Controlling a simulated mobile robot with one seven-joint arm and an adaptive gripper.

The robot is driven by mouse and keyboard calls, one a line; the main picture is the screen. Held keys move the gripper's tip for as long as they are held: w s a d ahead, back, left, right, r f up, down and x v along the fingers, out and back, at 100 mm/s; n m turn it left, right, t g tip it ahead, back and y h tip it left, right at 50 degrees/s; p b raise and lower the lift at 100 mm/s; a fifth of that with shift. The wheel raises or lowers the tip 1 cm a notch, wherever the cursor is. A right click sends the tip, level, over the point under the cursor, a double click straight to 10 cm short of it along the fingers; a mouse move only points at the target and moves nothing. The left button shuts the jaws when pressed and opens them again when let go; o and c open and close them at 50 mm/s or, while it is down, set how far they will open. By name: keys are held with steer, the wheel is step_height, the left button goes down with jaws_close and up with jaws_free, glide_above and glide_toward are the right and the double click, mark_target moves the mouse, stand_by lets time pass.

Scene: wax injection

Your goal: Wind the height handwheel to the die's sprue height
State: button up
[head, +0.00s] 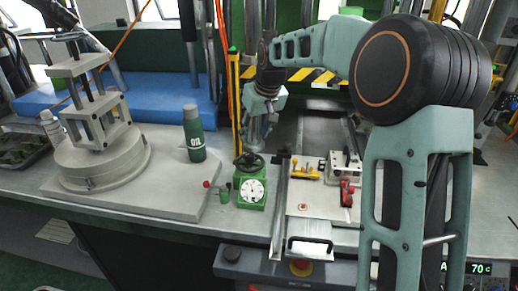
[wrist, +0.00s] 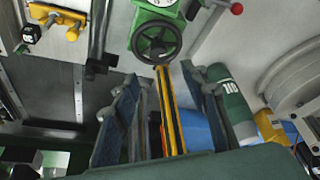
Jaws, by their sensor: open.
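The black handwheel (head: 249,161) sits on top of a small green unit (head: 250,204) with a white dial (head: 252,191) on its front. A lever with a red ball sticks out on its left. In the wrist view the handwheel (wrist: 157,40) lies just past the fingertips, its spokes visible. My gripper (head: 256,135) hangs above the handwheel in the head view. Its fingers (wrist: 160,76) are spread and empty in the wrist view, with no visible contact. A small metal block (head: 344,165), possibly the die, stands right of the unit. The dial's reading is too small to tell.
A dark green oil bottle (head: 193,133) and a round grey pot with a frame (head: 104,160) stand left of the unit. Yellow fittings (head: 304,170) and a red clamp (head: 347,193) lie to the right. A yellow-black post (head: 234,100) rises behind the handwheel.

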mark_target(250, 155)
steer(key=x, duration=1.1)
steer(key=shift+s+d, duration=0.1)
steer(key=shift+d, duration=0.1)
steer(key=shift+c, duration=0.7)
jaws_close()
